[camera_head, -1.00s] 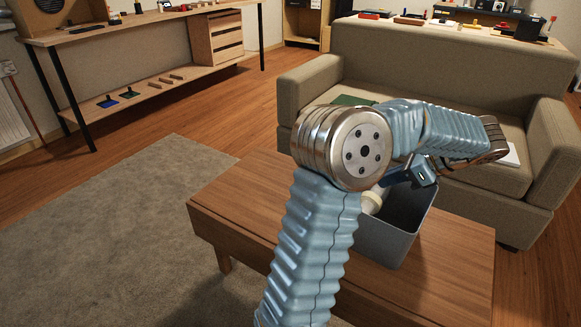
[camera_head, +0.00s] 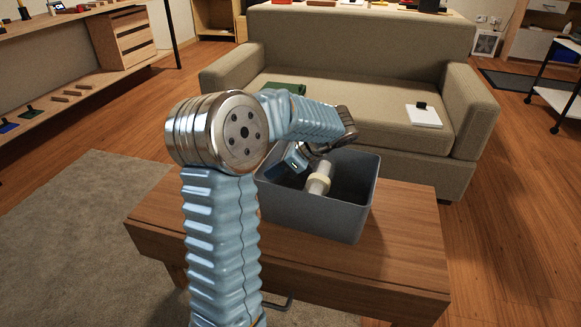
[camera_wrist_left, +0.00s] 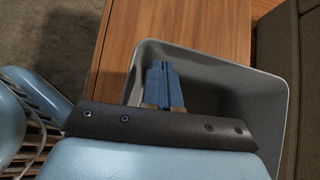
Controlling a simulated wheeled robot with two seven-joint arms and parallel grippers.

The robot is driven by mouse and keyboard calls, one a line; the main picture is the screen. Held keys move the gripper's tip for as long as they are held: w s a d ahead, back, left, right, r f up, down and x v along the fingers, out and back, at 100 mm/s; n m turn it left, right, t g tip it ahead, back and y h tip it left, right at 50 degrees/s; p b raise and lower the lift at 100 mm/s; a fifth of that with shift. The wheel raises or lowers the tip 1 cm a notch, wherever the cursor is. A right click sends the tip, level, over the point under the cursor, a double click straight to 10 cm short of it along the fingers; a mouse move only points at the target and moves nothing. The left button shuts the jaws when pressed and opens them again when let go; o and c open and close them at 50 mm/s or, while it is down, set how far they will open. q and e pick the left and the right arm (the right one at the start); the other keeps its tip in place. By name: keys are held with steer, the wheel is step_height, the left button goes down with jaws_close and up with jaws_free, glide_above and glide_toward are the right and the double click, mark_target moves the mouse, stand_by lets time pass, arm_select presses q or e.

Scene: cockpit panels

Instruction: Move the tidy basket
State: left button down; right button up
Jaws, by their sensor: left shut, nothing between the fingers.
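The tidy basket (camera_head: 318,217) is a grey, open-topped bin standing upright on a wooden coffee table (camera_head: 408,258). A cream cylindrical thing (camera_head: 320,178) shows inside it in the head view. My left gripper (camera_head: 293,161) is at the back-left part of the basket, partly hidden by my own wrist. In the left wrist view the blue fingers (camera_wrist_left: 164,86) are shut together and empty, over the basket's opening near its left wall (camera_wrist_left: 143,64). I cannot tell whether they touch the wall. My right gripper is in neither view.
A beige sofa (camera_head: 345,75) stands close behind the table, with a white item (camera_head: 423,115) and a green one (camera_head: 286,88) on its seat. A grey rug (camera_head: 60,225) lies at left. Wooden floor (camera_head: 520,200) is clear at right. Shelves (camera_head: 60,70) stand at back left.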

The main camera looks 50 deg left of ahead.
arm_select(q)
steer(key=shift+s+a, duration=0.5)
steer(key=shift+a, duration=0.35)
